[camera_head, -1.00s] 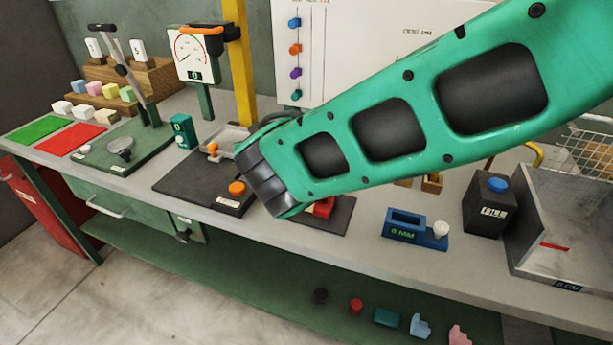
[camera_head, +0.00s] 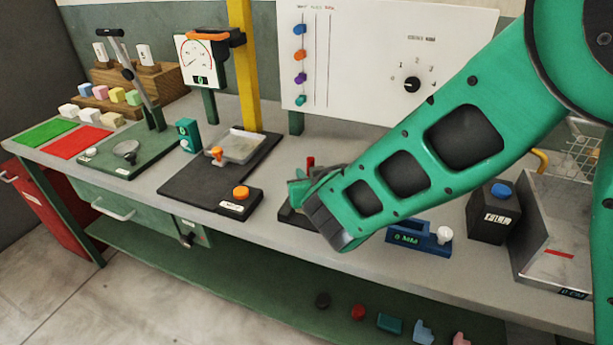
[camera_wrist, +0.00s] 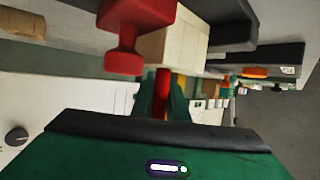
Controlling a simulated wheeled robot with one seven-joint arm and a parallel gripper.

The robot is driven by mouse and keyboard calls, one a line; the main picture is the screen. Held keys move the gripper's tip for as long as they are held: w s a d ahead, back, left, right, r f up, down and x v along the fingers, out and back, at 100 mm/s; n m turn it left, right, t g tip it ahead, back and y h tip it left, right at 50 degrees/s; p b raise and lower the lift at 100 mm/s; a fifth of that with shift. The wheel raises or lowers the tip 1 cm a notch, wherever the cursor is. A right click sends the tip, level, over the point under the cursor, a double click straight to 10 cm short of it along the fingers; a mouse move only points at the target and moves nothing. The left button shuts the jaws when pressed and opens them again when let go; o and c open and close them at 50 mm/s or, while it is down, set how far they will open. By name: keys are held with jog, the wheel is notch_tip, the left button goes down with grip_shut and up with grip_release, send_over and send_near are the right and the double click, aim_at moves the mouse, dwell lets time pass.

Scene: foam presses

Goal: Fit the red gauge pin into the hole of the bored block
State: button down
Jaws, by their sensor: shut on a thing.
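My gripper (camera_wrist: 163,98) is shut on the red gauge pin (camera_wrist: 163,82), which shows as a slim red rod between the green fingers in the wrist view. The wrist picture looks upside down, with the bench at the top. The pin's far end meets the edge of a cream block (camera_wrist: 180,45), probably the bored block; I cannot tell whether it is in the hole, above it or beside it. In the head view my gripper (camera_head: 298,188) is low over the dark mat, and a red upright piece (camera_head: 310,161) shows just above it. The block is hidden there.
A red knobbed part (camera_wrist: 130,38) stands close beside the cream block. In the head view a black plate with an orange button (camera_head: 241,193) lies left of my gripper. A blue gauge holder (camera_head: 420,238) and a black box (camera_head: 492,212) stand to the right.

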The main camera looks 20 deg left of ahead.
jog(key=c, duration=1.7)
grip_release()
jog(key=shift+s+f, duration=0.1)
jog(key=shift+f, duration=0.45)
jog(key=shift+c, duration=0.2)
jog(key=shift+r, duration=0.2)
jog(key=shift+d+r, duration=0.1)
jog(key=v, duration=1.2)
jog(key=shift+r, duration=0.1)
